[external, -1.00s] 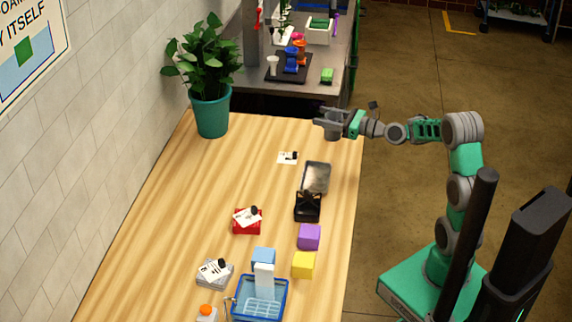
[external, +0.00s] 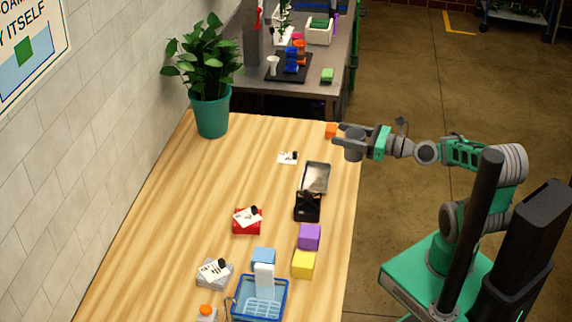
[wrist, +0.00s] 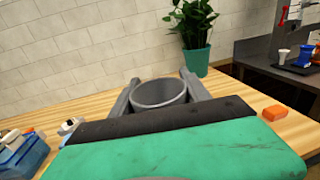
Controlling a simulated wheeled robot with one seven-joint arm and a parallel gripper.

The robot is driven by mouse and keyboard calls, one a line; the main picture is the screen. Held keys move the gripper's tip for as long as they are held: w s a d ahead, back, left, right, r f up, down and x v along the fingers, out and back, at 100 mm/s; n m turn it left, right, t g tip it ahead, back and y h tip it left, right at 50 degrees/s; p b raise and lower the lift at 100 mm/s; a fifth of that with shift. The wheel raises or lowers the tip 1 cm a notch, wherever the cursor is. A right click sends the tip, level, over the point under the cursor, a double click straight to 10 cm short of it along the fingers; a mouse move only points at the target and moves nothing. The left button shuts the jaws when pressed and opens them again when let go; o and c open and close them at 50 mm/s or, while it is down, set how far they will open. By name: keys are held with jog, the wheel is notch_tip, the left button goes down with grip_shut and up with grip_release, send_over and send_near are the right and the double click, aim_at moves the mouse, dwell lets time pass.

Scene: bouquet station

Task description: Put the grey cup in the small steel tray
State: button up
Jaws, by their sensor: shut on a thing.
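The grey cup (external: 353,152) is held between the fingers of my gripper (external: 346,132), near the right edge of the wooden table. In the wrist view the cup's round rim (wrist: 160,92) shows between the two fingers (wrist: 158,78), open side up. The small steel tray (external: 316,177) lies on the table, below and to the left of the gripper in the external view. It looks empty, and the cup is apart from it. The tray is not visible in the wrist view.
A black holder (external: 307,208) stands against the tray's near end. Purple (external: 309,237) and yellow (external: 303,264) blocks and a blue basket (external: 259,299) are nearer. An orange block (external: 331,130) sits beyond the gripper. The table's middle left is mostly clear.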

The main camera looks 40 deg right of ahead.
jog(key=f, duration=0.3)
jog(key=shift+s+d+f+h, duration=0.1)
jog(key=shift+s+f+h, duration=0.1)
jog(key=shift+h, duration=0.1)
jog(key=w+a+f+b, duration=0.2)
jog(key=w+f, duration=0.2)
jog(key=w, duration=0.5)
jog(key=b, duration=0.3)
send_over(307, 177)
jog(key=shift+m, duration=0.3)
notch_tip(307, 177, down, 9)
jog(key=shift+r, duration=0.2)
jog(key=shift+s+r+p, duration=0.1)
jog(key=shift+p, duration=0.2)
jog(key=o, duration=1)
jog(key=shift+f, duration=0.25)
jog(key=o, duration=0.5)
